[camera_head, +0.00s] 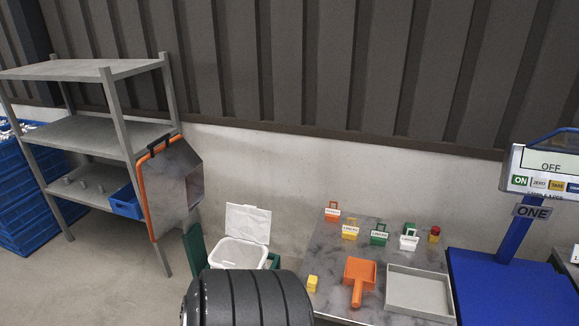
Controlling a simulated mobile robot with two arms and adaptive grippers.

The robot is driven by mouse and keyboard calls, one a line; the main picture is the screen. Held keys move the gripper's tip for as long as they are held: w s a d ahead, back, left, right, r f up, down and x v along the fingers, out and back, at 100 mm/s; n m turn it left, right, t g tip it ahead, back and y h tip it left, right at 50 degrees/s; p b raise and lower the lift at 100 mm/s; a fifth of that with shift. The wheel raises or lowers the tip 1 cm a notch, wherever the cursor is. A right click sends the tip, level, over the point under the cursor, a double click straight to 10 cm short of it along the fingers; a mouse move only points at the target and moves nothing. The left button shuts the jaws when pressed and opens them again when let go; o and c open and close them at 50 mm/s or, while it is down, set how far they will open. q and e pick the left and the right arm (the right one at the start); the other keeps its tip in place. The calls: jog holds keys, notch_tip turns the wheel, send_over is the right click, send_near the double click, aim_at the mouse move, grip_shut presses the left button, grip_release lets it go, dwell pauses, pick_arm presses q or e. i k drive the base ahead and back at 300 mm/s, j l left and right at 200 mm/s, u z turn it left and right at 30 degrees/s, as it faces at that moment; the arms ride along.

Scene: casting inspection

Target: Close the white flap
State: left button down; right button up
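A white bin (238,252) stands on the floor to the left of the grey table. Its white flap (247,222) is open and stands up almost vertical at the back of the bin, leaning slightly backward. The bin's opening shows below the flap. The lower front of the bin is hidden by a dark ribbed form at the bottom of the head view. Neither of my grippers is in view.
Green bins flank the white bin; one green flap (195,250) is at its left. The grey table (335,265) holds an orange scoop (359,279), a grey tray (420,291) and several small labelled items. A shelf (75,131) stands left, a blue scale (510,289) right.

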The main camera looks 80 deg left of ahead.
aim_at(247, 222)
jog(key=k+j, duration=0.2)
jog(key=j, duration=0.25)
jog(key=k+j+z, duration=0.15)
jog(key=j, duration=0.3)
jog(key=k+j, duration=0.2)
jog(key=j, duration=0.2)
jog(key=k+j+z, duration=0.15)
jog(key=j, duration=0.3)
jog(key=k+j, duration=0.3)
jog(key=k+j+z, duration=0.15)
jog(key=j, duration=0.35)
jog(key=k, duration=0.1)
